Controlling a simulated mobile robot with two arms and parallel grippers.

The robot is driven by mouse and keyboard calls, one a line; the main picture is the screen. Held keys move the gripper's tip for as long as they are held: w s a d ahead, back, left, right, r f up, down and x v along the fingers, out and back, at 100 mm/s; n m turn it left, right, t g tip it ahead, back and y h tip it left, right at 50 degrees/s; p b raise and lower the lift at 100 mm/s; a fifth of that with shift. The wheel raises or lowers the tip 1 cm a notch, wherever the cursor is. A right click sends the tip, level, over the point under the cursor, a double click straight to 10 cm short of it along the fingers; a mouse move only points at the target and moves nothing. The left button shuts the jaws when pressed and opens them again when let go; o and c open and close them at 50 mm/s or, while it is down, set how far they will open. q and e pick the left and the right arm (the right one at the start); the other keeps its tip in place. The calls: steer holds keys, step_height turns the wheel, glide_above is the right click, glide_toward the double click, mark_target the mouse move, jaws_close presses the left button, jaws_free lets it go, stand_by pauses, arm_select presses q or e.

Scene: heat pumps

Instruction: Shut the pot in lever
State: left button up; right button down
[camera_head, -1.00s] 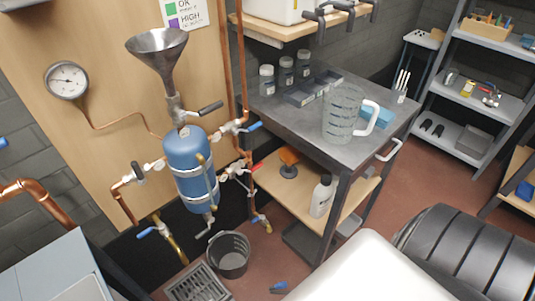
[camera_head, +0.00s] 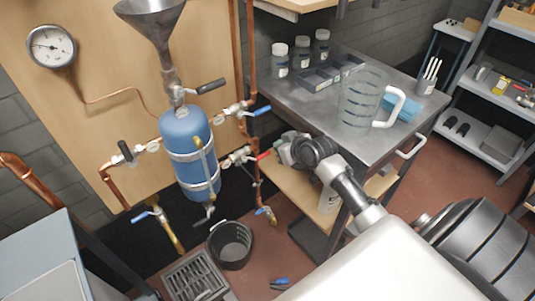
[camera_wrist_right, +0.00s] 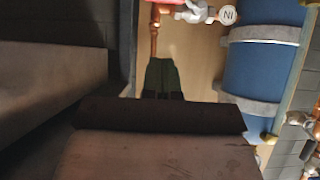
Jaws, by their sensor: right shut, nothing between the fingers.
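The blue pot (camera_head: 187,150) hangs on the board under a steel funnel. The valve with a red lever (camera_head: 263,155) is right of its lower half. In the right wrist view, a round tag reading "IN" (camera_wrist_right: 228,15) appears upside down beside a valve body (camera_wrist_right: 192,10), between pot (camera_wrist_right: 262,70) and copper pipe (camera_wrist_right: 154,35). A reddish lever (camera_wrist_right: 167,2) is cut by the top edge. My right gripper (camera_head: 284,152) is just right of the red lever, apparently apart from it. Its dark fingers (camera_wrist_right: 162,78) are shut and empty. My left gripper is not in view.
Above the red lever is a blue-handled valve (camera_head: 259,111). A black-handled valve (camera_head: 125,151) is left of the pot. A bucket (camera_head: 231,245) stands on the floor below. The steel bench (camera_head: 330,115), with a glass jug (camera_head: 358,100), is close to my right arm.

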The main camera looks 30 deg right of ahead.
steer(key=w+f+b, duration=0.1)
steer(key=w+f, duration=0.5)
steer(key=f, duration=0.1)
steer(key=shift+w+a+f+b, duration=0.2)
steer(key=shift+a+f+b, duration=0.05)
steer(key=shift+f+b, duration=0.1)
steer(key=shift+f, duration=0.1)
steer(key=shift+f+b, duration=0.1)
steer(key=shift+b, duration=0.2)
steer(key=shift+d+f+m+y, duration=0.1)
steer(key=shift+f+m+y, duration=0.05)
steer(key=shift+m+y, duration=0.15)
